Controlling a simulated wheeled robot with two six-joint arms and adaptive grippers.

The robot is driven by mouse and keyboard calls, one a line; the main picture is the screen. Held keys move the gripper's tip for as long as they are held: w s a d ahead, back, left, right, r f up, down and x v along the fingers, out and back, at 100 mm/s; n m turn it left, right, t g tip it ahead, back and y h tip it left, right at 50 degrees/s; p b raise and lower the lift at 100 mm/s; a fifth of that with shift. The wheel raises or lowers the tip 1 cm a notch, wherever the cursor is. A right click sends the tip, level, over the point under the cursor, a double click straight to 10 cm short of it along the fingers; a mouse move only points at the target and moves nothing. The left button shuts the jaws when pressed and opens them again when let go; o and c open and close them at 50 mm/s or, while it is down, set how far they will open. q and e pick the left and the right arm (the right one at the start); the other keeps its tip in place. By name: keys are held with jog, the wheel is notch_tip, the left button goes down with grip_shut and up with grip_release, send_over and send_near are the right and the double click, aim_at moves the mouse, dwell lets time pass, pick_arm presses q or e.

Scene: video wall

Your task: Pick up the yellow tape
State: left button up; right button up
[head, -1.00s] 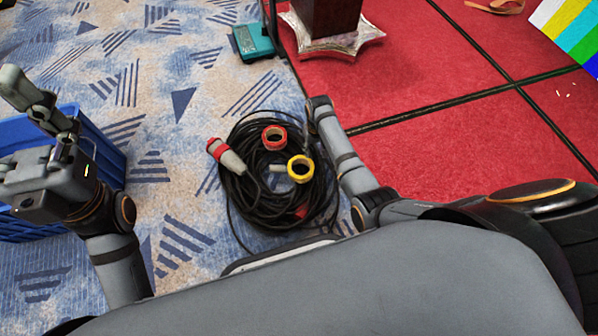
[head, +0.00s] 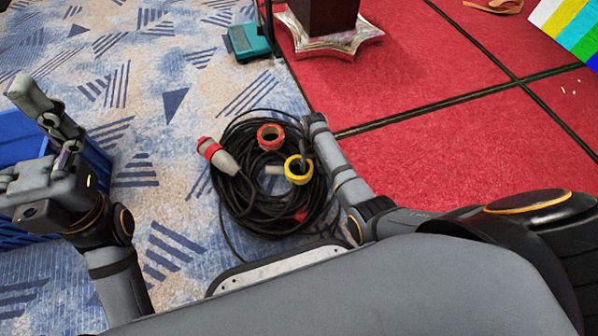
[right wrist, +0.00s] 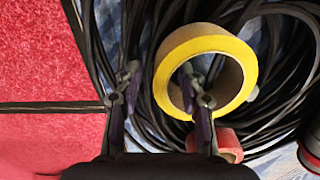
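The yellow tape (head: 298,170) is a ring lying on a coil of black cable on the floor. In the right wrist view, the tape (right wrist: 245,62) is large, with its brown inner wall showing. My right gripper (right wrist: 161,84) is open there. Its right finger overlaps the tape's hole, and its left finger is outside the ring, so the near rim lies between them. I cannot tell whether either finger touches it. In the head view, my right gripper (head: 306,152) reaches down at the tape's right edge. My left gripper (head: 48,135) is empty at the left; its opening is unclear.
A red tape (head: 270,137) lies just behind the yellow one. The black cable (head: 240,205) has a red-and-white plug (head: 218,155). A blue crate (head: 22,140) stands at the left. A teal box (head: 248,42) and a dark post's silver base (head: 335,38) are at the back.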

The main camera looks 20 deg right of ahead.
grip_shut()
jog(key=shift+r, duration=0.1)
